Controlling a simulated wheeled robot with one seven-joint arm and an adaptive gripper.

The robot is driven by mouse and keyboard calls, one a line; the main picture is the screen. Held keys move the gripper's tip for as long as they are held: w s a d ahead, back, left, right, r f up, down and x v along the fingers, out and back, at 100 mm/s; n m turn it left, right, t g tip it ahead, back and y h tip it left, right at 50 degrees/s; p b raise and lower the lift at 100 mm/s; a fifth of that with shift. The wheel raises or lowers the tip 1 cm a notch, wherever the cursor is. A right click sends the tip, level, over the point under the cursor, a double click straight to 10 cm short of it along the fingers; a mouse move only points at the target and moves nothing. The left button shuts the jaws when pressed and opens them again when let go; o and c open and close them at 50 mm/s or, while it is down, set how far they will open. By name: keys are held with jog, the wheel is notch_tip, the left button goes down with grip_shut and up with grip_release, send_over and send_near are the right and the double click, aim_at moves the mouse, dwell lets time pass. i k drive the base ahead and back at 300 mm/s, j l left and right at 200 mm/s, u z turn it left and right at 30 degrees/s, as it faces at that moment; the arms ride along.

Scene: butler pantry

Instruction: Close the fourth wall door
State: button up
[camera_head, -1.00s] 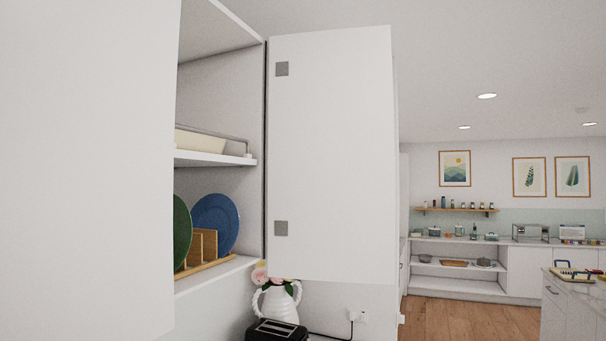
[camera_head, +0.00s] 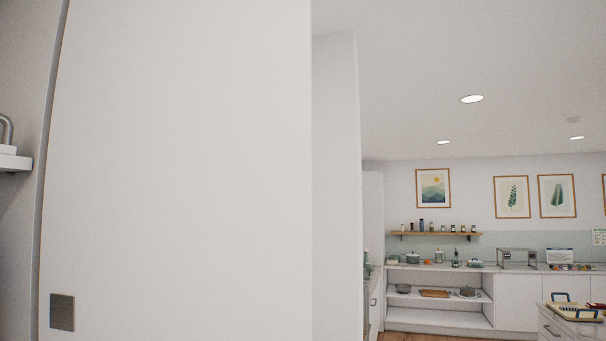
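A white wall cabinet door (camera_head: 185,170) stands open and fills much of the left half of the head view, very close to me. A grey square hinge plate (camera_head: 62,311) shows at its lower left. Left of the door, a strip of the cabinet's interior shows, with the end of a white shelf (camera_head: 14,162) and a bit of a grey rail on it. I cannot tell from this view which numbered door this is. My gripper is not in view.
A white wall or panel edge (camera_head: 337,190) stands just right of the door. Beyond is a far counter with open shelves (camera_head: 440,305), a wooden wall shelf (camera_head: 436,234) and framed pictures (camera_head: 433,188). An island (camera_head: 570,325) with a tray stands at lower right.

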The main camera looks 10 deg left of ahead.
aim_at(177, 198)
jog(key=i+l+u, duration=0.1)
jog(key=i, duration=0.35)
jog(key=i+l, duration=0.15)
jog(key=i, duration=0.3)
jog(key=i+u, duration=0.15)
jog(key=u, duration=0.3)
jog(key=i+u, duration=0.2)
jog(key=u, duration=0.25)
jog(key=i+l+u, duration=0.1)
jog(key=u, duration=0.4)
jog(key=i+l+u, duration=0.15)
jog(key=u, duration=0.3)
jog(key=i+u, duration=0.15)
jog(key=u, duration=0.3)
jog(key=i+l+u, duration=0.1)
jog(key=u, duration=0.4)
jog(key=l+u, duration=0.2)
jog(key=u, duration=0.25)
jog(key=i+l+u, duration=0.15)
jog(key=u, duration=0.3)
jog(key=l+u, duration=0.2)
jog(key=u, duration=0.3)
